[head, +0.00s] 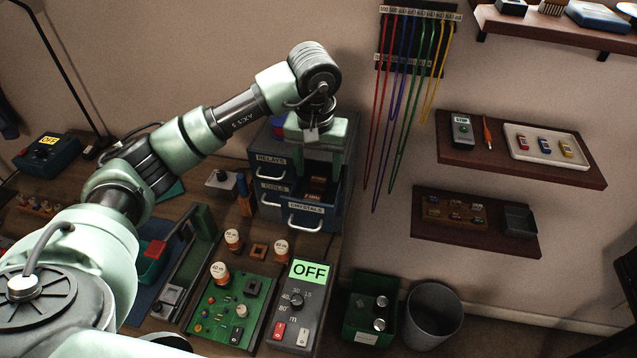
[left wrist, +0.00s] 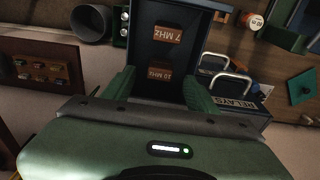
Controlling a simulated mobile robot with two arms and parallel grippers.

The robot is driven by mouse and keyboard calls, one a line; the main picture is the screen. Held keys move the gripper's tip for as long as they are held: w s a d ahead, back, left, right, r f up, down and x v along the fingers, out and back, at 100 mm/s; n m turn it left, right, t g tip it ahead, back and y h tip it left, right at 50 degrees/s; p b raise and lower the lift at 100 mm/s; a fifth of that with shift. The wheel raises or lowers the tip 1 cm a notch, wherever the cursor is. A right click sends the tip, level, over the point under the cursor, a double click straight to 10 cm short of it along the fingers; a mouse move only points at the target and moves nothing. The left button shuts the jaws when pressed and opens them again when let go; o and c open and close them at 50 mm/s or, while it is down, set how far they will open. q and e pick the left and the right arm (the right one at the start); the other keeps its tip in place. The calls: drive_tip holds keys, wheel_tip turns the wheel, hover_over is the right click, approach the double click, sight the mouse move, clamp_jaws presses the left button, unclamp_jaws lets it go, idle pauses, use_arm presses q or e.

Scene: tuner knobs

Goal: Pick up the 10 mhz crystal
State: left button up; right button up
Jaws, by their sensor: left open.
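The 10 MHz crystal (left wrist: 153,82) is a small brown block with a pale label, lying in the open crystals drawer (head: 303,208). In the left wrist view it sits between the two green fingers of my left gripper (left wrist: 160,90), with a gap on each side. My left gripper is open and holds nothing. In the head view it points down over the drawer (head: 318,155), and its hand partly hides the inside. A 7 MHz crystal (left wrist: 167,34) lies in the same drawer, beyond the 10 MHz one. My right gripper does not show.
The drawer cabinet (head: 268,160) has relays and coils drawers with metal handles (left wrist: 230,80) close to my left gripper. A circuit board (head: 232,305) and an OFF-marked tuner box (head: 298,300) are on the bench. A green bin (head: 360,325) and a grey bin (head: 433,315) stand at right.

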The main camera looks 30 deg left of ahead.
sight(319, 179)
use_arm(q)
drive_tip(key=f, duration=0.3)
drive_tip(key=f+p, duration=0.1)
drive_tip(key=shift+w+f, duration=0.15)
drive_tip(key=shift+w, duration=0.1)
clamp_jaws()
